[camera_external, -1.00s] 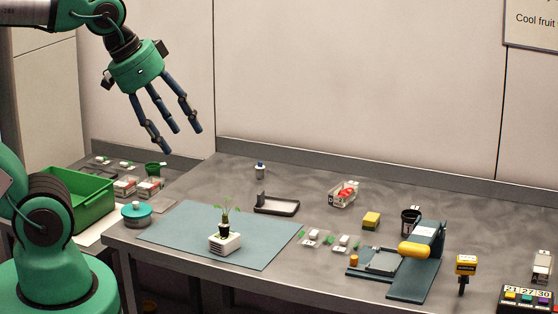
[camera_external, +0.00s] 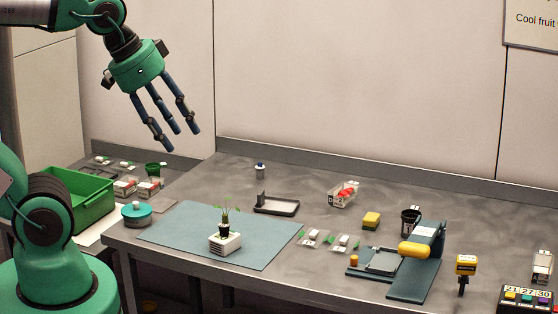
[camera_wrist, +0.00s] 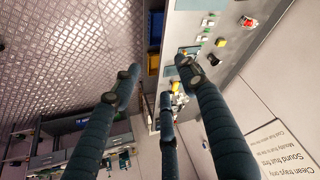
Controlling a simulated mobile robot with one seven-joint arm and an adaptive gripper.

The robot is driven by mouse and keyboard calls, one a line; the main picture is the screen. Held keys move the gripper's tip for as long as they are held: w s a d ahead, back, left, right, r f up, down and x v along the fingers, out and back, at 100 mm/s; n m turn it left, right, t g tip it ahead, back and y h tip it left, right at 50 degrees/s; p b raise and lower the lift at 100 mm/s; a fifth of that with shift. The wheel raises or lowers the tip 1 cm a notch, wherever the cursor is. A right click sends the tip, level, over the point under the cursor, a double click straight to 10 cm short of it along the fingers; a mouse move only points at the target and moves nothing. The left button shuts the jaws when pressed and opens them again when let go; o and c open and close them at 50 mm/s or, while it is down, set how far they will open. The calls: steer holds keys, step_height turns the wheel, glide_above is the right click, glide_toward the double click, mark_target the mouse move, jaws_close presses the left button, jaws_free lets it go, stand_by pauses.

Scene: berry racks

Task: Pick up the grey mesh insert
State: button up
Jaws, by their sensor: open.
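My gripper (camera_external: 181,140) has three dark blue fingers, spread open and empty. It hangs high in the air at the upper left, well above and behind the bench in the picture. It also shows in the wrist view (camera_wrist: 157,78), with nothing between the fingers. No piece is clearly recognisable as a grey mesh insert. A flat light-grey piece (camera_external: 384,261) lies at the foot of the blue-green stand on the right, and a dark grey shallow tray (camera_external: 276,208) lies at the bench's middle; mesh cannot be made out on either.
A potted seedling stands on a white block (camera_external: 225,243) on the blue mat (camera_external: 180,225). A yellow roller (camera_external: 414,249) sits on the stand (camera_external: 425,270). Small packs (camera_external: 314,238), a yellow sponge (camera_external: 371,220), a black cup (camera_external: 409,222) and a green crate (camera_external: 93,215) are around.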

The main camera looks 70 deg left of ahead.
steer(key=w+a+r+m+g+p, duration=0.1)
steer(key=w+a+r, duration=0.35)
steer(key=w, duration=0.45)
steer(key=w+a+r+m+g+p, duration=0.1)
steer(key=w+a+r, duration=0.3)
steer(key=w, duration=0.5)
steer(key=w+a+f+m+g+y+p, duration=0.1)
steer(key=w+a+f+m+p, duration=0.15)
steer(key=w+a, duration=1.35)
steer(key=w+a+f+m+p, duration=0.1)
steer(key=w+a+f, duration=0.1)
steer(key=a+f, duration=0.35)
steer(key=w+a+f+m+g, duration=0.1)
steer(key=w+a+f, duration=0.15)
steer(key=a, duration=0.55)
steer(key=w+a+f+m+p, duration=0.1)
steer(key=w+a+f, duration=0.25)
steer(key=a, duration=0.35)
steer(key=s+a+f+m+g+h+p, duration=0.1)
steer(key=s+a+f+m, duration=0.1)
steer(key=a+f, duration=1.6)
steer(key=shift+a+f+g+p, duration=0.2)
steer(key=shift+a+g+p, duration=0.15)
steer(key=shift+a, duration=0.3)
steer(key=shift+f, duration=0.15)
